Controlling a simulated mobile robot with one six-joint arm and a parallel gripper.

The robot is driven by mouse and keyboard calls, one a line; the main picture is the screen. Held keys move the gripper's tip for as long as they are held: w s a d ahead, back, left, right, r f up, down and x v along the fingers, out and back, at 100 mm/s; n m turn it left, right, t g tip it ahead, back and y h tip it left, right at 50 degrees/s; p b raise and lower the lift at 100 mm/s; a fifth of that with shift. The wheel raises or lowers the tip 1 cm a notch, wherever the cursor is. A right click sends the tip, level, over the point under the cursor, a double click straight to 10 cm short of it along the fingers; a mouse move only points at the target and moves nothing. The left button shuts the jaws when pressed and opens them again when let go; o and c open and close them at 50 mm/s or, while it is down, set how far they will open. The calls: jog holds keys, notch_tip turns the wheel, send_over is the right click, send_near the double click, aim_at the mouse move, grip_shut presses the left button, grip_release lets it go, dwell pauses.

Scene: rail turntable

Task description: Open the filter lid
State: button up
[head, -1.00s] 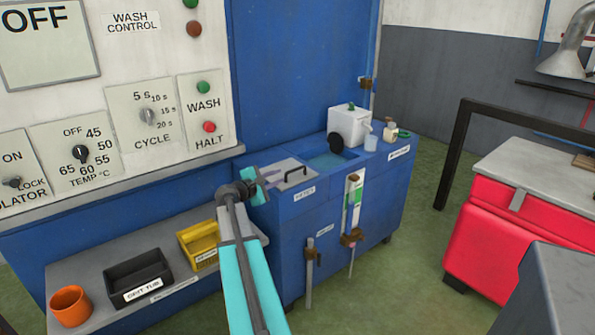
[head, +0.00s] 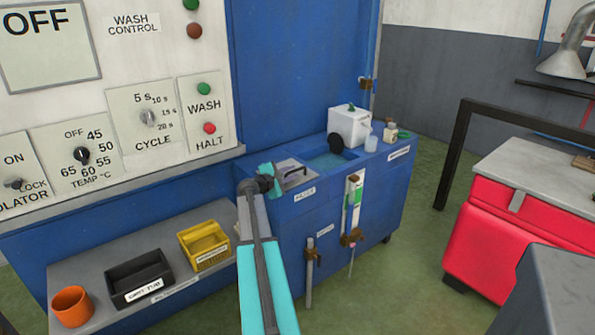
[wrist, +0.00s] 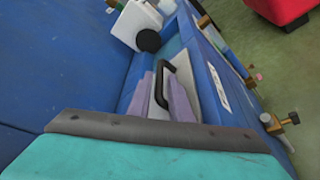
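The filter lid (head: 287,165) is a grey plate, lying flat and shut on the left end of the blue wash unit's top. Its black bar handle (head: 296,175) stands up from it; the handle (wrist: 167,72) also shows in the wrist view. My gripper (head: 277,178) is at the left edge of the lid, partly hiding it. In the wrist view, the two lilac fingers of my gripper (wrist: 162,92) are apart, with the near end of the handle showing between them. I cannot tell whether the fingers touch the handle or are still short of it.
Right of the lid is an open basin (head: 327,162), then a white box (head: 349,125) with a black round part and small containers. A valve lever (head: 352,237) is on the front. A low shelf (head: 95,312) holds an orange pot, a black tub and a yellow crate.

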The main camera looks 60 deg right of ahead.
aim_at(294, 171)
jog(key=shift+x, duration=2.25)
jog(key=shift+s, duration=0.1)
grip_shut()
